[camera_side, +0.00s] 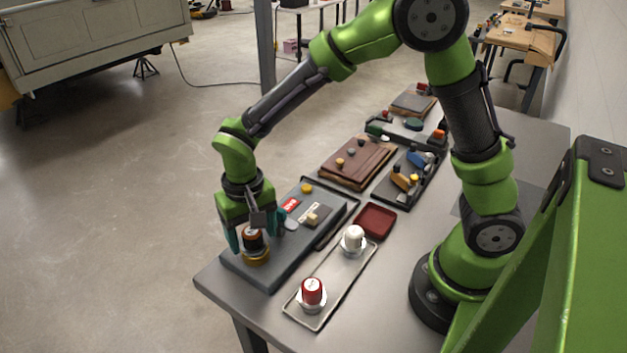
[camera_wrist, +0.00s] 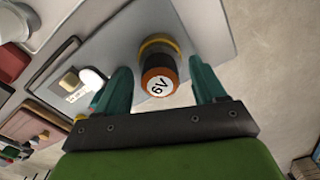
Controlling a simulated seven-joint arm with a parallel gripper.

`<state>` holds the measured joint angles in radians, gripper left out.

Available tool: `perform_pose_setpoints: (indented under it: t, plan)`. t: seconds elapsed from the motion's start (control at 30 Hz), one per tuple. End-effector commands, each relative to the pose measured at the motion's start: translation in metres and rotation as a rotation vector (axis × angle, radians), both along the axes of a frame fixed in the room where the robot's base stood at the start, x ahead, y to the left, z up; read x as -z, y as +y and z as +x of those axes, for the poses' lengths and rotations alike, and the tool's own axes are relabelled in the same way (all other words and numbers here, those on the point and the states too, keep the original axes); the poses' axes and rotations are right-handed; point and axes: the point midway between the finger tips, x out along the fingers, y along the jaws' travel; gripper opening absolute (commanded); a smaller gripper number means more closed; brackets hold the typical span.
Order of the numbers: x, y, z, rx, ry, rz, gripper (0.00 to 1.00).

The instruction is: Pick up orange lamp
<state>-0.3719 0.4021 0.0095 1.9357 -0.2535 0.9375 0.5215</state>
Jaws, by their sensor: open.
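A short dark cylinder with an orange rim and a white top marked 6V (camera_wrist: 160,84) appears to be the orange lamp; it also shows in the side view (camera_side: 253,240). It stands in a yellow ring (camera_side: 257,258) near the front left end of a grey panel (camera_side: 272,274). My gripper (camera_side: 258,236) is open above the panel, its teal fingers on either side of the cylinder. In the wrist view my gripper (camera_wrist: 161,76) shows a gap between each finger and the cylinder. Finger depth beside it is hard to tell.
The panel also carries a pale switch (camera_side: 314,215), a red label (camera_side: 291,204) and a yellow button (camera_side: 307,188). A metal tray (camera_side: 331,289) beside it holds a red-topped piece (camera_side: 312,291) and a white one (camera_side: 353,238). A dark red dish (camera_side: 376,221) and brown boards (camera_side: 357,163) lie beyond.

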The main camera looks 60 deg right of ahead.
Motion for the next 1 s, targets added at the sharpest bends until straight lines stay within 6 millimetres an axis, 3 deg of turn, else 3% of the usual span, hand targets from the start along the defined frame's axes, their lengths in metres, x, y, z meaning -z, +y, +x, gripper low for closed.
perform_pose_setpoints:
  t: [0.07, 0.47, 0.77, 1.0]
  plan:
    - [0.0, 0.0, 0.0, 0.0, 0.0, 0.0, 0.7]
    - [-0.001, 0.0, 0.0, 0.001, 0.0, 0.0, 0.1]
    - [-0.002, 0.0, 0.0, 0.001, -0.001, 0.001, 0.08]
    - [-0.022, 0.0, 0.001, 0.001, -0.004, 0.003, 0.08]
